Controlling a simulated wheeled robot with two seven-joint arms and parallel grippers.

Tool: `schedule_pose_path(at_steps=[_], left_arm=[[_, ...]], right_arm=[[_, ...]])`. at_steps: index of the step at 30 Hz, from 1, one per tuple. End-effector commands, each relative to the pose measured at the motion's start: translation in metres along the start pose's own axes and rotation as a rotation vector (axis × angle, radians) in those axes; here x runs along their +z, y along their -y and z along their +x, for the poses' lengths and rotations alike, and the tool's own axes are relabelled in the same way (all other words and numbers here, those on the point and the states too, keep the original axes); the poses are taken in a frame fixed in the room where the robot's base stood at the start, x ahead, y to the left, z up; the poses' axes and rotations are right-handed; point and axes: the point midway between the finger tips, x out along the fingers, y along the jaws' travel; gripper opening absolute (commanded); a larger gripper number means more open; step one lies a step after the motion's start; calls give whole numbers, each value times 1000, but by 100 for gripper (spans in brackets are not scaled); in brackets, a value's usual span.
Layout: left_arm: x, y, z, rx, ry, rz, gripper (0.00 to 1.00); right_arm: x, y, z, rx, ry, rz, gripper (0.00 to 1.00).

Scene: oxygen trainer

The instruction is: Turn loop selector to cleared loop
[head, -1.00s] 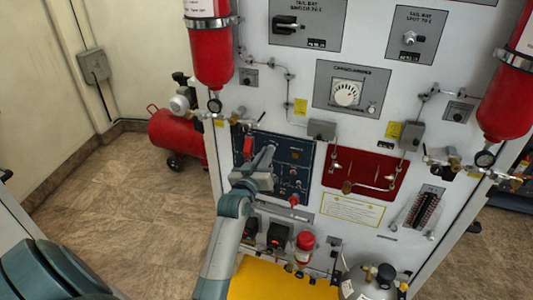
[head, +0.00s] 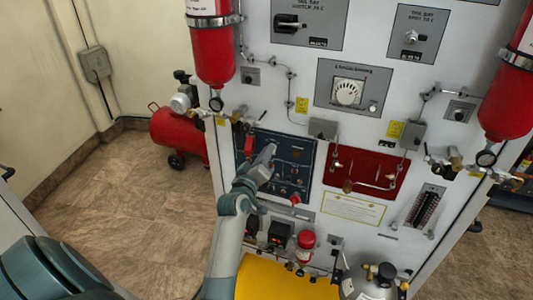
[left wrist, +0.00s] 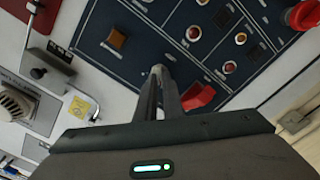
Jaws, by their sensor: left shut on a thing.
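The dark blue control panel (head: 293,152) is on the white rack, with lamps and small switches. It also shows in the left wrist view (left wrist: 262,62). My left gripper (head: 270,150) reaches its upper middle. In the left wrist view its two fingers (left wrist: 158,72) are close together against the panel, shut on a small part, seemingly the loop selector knob, which they mostly hide. Its pointer direction cannot be read. A red handle (left wrist: 198,97) is right beside the fingers. An orange square (left wrist: 117,39) is on the panel to their upper left. My right gripper is not in view.
A red panel (head: 366,172) with metal piping is right of the blue one. A red knob (left wrist: 303,15) is near the panel's edge. Red cylinders (head: 208,55) hang at both rack sides. A gauge (head: 347,92) is above.

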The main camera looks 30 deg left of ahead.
Motion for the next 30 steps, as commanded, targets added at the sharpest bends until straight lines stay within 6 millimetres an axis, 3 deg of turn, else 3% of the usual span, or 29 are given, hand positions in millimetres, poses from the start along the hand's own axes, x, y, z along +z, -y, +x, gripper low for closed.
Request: schedule_pose_path(at_steps=[6, 7, 9, 22, 30], left_arm=[[-1, 0, 0, 1, -2, 0, 0], [-1, 0, 0, 1, -2, 0, 12], [-1, 0, 0, 1, -2, 0, 26], [0, 0, -3, 0, -1, 1, 26], [1, 2, -28, 1, -2, 0, 26]], right_arm=[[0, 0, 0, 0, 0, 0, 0], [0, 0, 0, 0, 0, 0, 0], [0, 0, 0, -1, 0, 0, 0], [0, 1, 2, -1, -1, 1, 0], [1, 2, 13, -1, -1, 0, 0]])
